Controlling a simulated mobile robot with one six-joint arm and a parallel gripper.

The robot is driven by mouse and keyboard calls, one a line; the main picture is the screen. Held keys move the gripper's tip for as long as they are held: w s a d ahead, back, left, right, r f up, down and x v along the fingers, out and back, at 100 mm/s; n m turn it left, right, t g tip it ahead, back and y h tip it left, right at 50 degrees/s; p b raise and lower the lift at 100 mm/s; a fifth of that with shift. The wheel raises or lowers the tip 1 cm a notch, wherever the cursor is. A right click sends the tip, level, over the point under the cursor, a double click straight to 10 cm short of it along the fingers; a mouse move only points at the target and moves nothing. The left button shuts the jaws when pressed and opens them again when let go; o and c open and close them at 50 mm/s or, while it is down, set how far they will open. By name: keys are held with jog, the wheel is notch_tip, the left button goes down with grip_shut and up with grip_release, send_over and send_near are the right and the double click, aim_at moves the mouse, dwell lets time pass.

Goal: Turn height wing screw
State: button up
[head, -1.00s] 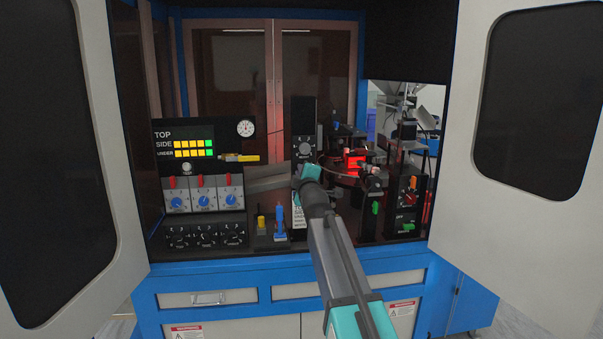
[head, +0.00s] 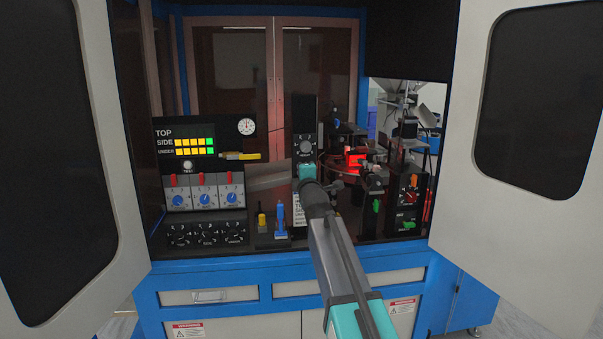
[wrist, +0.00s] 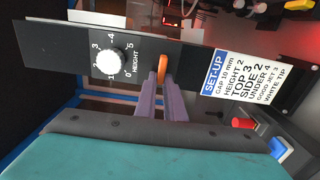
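The orange wing screw (wrist: 161,63) stands out from the black height panel (wrist: 185,58) in the wrist view. It is to the right of the white-looking dial knob (wrist: 109,62), which is labelled HEIGHT with numbers around it. My gripper (wrist: 162,78) has its two purple fingers on either side of the wing screw, with the screw between the tips. The gap is narrow, and I cannot tell whether the fingers press on it. In the head view, my arm hides the screw, and the height dial (head: 306,147) shows just above my gripper (head: 307,171).
A SET-UP label (wrist: 233,76) is beside the screw on the panel. A red button (wrist: 242,122) and a blue part (wrist: 281,148) are at the lower right. In the head view, a control panel (head: 205,190) stands left, and open cabinet doors (head: 525,215) flank the workspace.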

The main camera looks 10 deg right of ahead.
jog(key=o, duration=0.4)
jog(key=shift+s, duration=0.1)
jog(key=s+b, duration=0.2)
jog(key=s, duration=1.1)
jog(key=shift+s, duration=0.35)
jog(key=shift+f, duration=0.1)
dwell(0.5)
